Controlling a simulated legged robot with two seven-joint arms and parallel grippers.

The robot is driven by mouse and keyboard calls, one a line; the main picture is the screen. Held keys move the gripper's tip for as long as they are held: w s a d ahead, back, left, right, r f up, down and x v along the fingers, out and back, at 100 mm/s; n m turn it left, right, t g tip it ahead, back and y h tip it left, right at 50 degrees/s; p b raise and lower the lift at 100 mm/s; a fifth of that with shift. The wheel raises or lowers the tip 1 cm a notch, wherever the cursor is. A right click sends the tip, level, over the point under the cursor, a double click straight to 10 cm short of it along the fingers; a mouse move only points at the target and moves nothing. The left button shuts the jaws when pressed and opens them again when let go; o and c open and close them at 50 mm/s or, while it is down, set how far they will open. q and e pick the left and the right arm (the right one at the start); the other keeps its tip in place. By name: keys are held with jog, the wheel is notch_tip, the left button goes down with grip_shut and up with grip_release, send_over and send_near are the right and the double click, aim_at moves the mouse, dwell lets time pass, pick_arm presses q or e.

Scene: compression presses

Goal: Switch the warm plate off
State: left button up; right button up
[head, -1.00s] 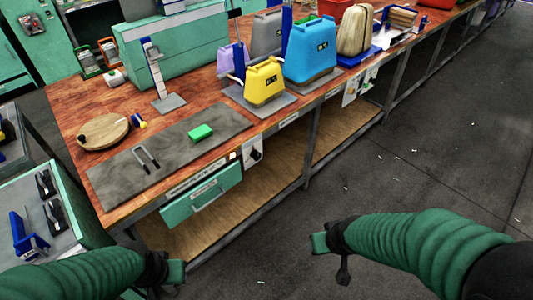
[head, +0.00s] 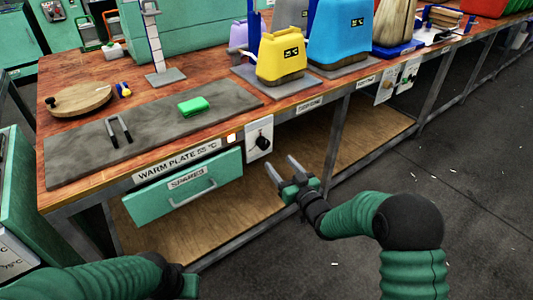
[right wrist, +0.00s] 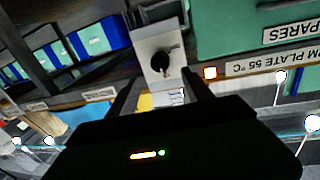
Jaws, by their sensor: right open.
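The warm plate (head: 75,158) is a grey slab on the wooden bench, with a green block (head: 193,106) and a dark two-pronged tool (head: 118,131) on it. Its label reads "WARM PLATE 55 °C" on the bench front. The knob (right wrist: 160,62) and lit indicator (right wrist: 210,73) also show in the right wrist view. My right gripper (head: 288,167) is open and empty, just below and right of the knob, apart from it. My left gripper (head: 190,284) is low, its fingers not clear.
A green drawer (head: 185,185) labelled "SPARES" sits under the label, its handle jutting out. Yellow (head: 281,57) and blue (head: 340,35) containers stand on the bench. A round wooden board (head: 80,99) lies at the left.

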aim_at(265, 146)
jog(key=b+x, duration=0.2)
jog(key=x, duration=0.7)
jog(key=shift+w+f, duration=0.1)
jog(key=shift+f, duration=0.05)
jog(key=shift+w+a, duration=0.25)
jog(key=shift+w, duration=0.05)
grip_shut()
